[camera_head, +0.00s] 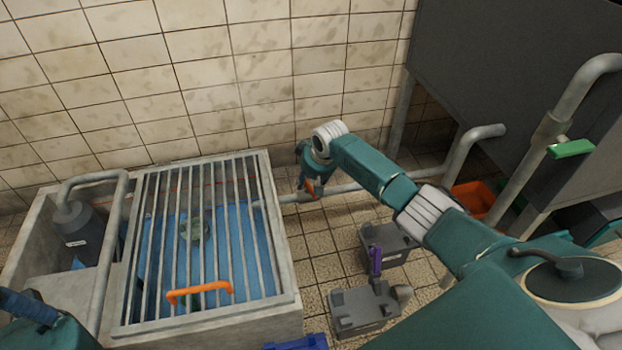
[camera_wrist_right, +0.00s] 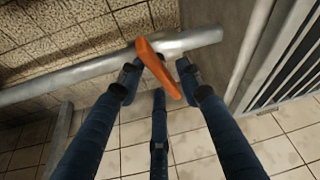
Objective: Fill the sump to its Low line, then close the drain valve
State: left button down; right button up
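The concrete sump (camera_head: 285,270) is at the left in the head view, under a barred grate with an orange handle (camera_head: 200,290). Blue shows below the bars; I cannot make out a Low line or the water level. The drain valve's orange lever (camera_wrist_right: 160,68) sits on a grey pipe (camera_wrist_right: 190,42) in the right wrist view. My right gripper (camera_wrist_right: 157,84) has its fingers spread around the lever, with gaps beside it; in the head view the hand partly hides the valve. My left gripper (camera_head: 28,308) is partly visible at the lower left, its fingertips unclear.
A grey pump (camera_head: 78,230) and bent pipe stand in the sump's left part. A green-handled valve (camera_head: 571,149) is on the upright pipe at right. Grey boxes (camera_head: 365,308), one near a purple handle (camera_head: 375,262), and an orange bin (camera_head: 474,199) occupy the floor.

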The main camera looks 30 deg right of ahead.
jog(key=v, duration=1.2)
jog(key=shift+f, duration=0.1)
